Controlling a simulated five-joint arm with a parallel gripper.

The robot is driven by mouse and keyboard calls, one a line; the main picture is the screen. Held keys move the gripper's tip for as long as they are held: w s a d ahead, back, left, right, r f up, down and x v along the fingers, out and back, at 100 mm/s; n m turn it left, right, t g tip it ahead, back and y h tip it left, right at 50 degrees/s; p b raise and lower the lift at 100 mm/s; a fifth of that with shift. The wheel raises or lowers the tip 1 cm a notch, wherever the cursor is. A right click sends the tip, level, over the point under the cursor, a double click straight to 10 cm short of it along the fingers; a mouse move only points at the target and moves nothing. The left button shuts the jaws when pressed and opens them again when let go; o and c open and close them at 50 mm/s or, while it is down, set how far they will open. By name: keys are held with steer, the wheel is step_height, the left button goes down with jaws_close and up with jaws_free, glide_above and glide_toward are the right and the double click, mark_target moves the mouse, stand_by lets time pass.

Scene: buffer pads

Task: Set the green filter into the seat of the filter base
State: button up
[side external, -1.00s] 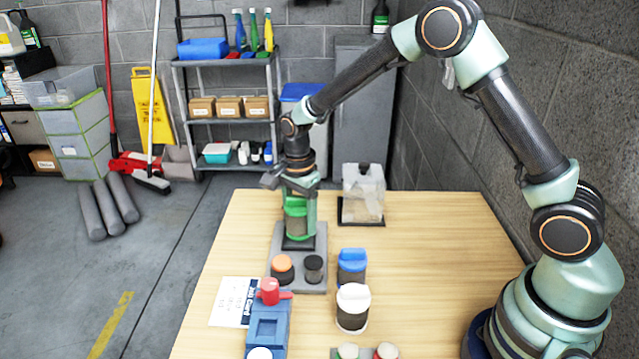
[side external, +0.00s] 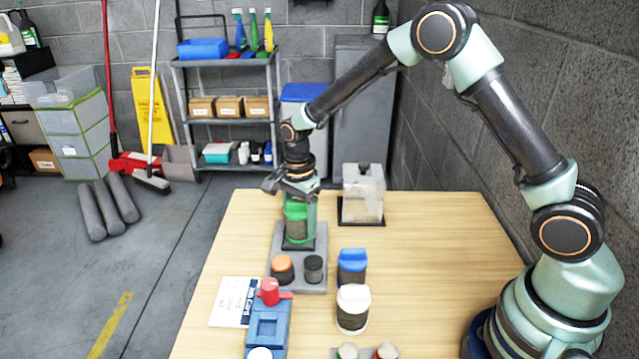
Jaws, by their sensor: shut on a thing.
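The green filter (side external: 296,228), with a green top and a darker mesh-like body, is upright between the fingers of my gripper (side external: 298,208). My gripper points down and is shut on it. The filter is over the black square seat at the far end of the grey filter base (side external: 312,284). Its lower end is at or very close to the seat; I cannot tell whether it is fully down in it. The fingers partly hide the filter, and the filter hides most of the seat.
An orange-topped knob (side external: 282,267) and a dark knob (side external: 313,268) stand on the near part of the base. A blue-topped filter (side external: 352,267) and white-topped filter (side external: 353,308) stand right. A blue fixture (side external: 267,328) is in front; a clear box (side external: 363,193) stands behind.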

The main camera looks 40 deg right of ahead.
mark_target(299, 200)
steer(key=shift+f, duration=0.55)
steer(key=o, duration=1.4)
steer(key=shift+w, duration=0.1)
steer(key=shift+o, duration=0.2)
step_height(299, 200, up, 11)
steer(key=shift+r, duration=0.15)
steer(key=shift+s+d+r, duration=0.1)
steer(key=shift+s+r, duration=0.15)
steer(key=shift+r, duration=0.4)
steer(key=s+d+r+n+t, duration=0.2)
steer(key=s+r+n, duration=0.2)
steer(key=s+n, duration=0.4)
steer(key=s+d+r+n+t, duration=0.3)
steer(key=s+r+n, duration=0.2)
steer(key=s+n, duration=0.3)
steer(key=shift+s+d+r+n+t, duration=0.3)
steer(key=shift+s+d+n, duration=0.1)
steer(key=shift+s, duration=0.2)
